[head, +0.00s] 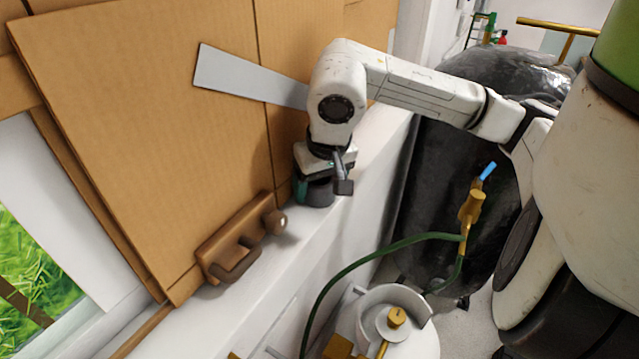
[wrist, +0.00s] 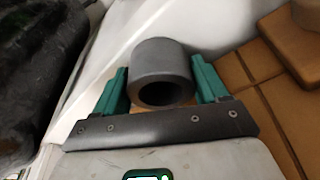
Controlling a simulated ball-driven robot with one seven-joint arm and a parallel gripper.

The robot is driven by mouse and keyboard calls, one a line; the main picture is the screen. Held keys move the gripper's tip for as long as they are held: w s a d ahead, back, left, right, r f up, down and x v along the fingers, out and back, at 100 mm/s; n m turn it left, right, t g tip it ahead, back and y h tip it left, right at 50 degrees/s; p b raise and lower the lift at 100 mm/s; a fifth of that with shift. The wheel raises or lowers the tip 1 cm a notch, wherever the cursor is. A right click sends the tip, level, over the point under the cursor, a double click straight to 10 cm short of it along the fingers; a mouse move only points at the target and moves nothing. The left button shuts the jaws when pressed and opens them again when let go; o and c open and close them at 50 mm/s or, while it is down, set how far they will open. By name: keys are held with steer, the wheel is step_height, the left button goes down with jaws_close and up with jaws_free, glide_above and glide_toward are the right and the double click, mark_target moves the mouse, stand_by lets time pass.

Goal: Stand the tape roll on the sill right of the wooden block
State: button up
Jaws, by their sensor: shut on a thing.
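The tape roll is a dark grey, thick-walled ring. In the wrist view the tape roll (wrist: 160,60) sits between the two green fingers of my gripper (wrist: 162,80), its hole facing the camera. In the head view the tape roll (head: 320,194) is low at the sill (head: 290,244), under my gripper (head: 316,182), which partly hides it. I cannot tell whether its base touches the sill. The brown wooden block (head: 228,243), with a handle and a rounded knob, is on the sill to the left of the roll, with a gap between them.
Tan cardboard panels (head: 150,130) lean behind the sill, close to the roll. A white tank (head: 385,330) with a green hose (head: 350,270) stands below in front. A black plastic-wrapped bulk (head: 425,200) stands to the right. The sill between block and roll is bare.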

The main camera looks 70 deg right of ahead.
steer(key=o, duration=0.9)
steer(key=shift+r+p, duration=0.25)
steer(key=shift+p, duration=0.25)
steer(key=b+v, duration=0.2)
steer(key=v, duration=0.9)
steer(key=shift+r, duration=0.35)
